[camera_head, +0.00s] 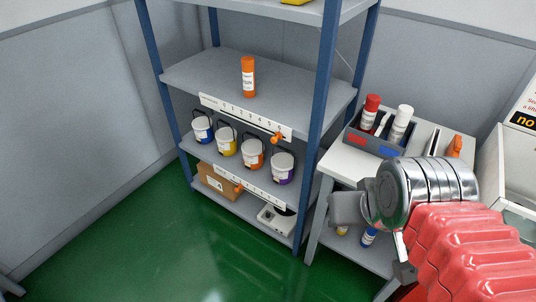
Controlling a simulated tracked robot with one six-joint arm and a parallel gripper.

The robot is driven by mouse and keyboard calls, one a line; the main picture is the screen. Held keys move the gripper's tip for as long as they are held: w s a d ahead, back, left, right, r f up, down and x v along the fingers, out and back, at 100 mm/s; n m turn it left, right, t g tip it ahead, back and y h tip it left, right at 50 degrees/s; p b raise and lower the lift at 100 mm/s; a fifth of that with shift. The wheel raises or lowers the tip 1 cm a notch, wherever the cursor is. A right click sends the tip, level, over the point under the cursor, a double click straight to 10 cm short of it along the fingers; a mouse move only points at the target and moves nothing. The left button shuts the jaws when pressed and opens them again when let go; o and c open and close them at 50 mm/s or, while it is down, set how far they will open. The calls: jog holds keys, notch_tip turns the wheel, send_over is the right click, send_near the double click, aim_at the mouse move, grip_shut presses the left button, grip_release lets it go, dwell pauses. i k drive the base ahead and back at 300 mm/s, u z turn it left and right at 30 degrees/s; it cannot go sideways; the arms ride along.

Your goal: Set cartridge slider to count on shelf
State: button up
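One orange cartridge (248,77) with a white label stands upright on the upper grey shelf (200,80) of a blue-posted rack. A white scale strip (230,109) runs along that shelf's front edge. Its orange slider (277,138) sits near the right end of the strip; the markings are too small to read surely. A second strip (262,197) on the shelf below has an orange slider (239,187) nearer its left part. My gripper (348,208) seems to be the grey part beyond my metal wrist, right of the rack and apart from both sliders; its fingers cannot be made out.
Several paint buckets (253,154) stand on the middle shelf. A cardboard box (215,184) and a white device (277,220) are at the bottom. A white table (345,163) with a grey bottle caddy (372,143) stands close right of the rack. The green floor (180,255) in front is clear.

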aim_at(274, 140)
jog(key=z, duration=0.4)
jog(key=i, duration=0.8)
jog(key=u, duration=2.65)
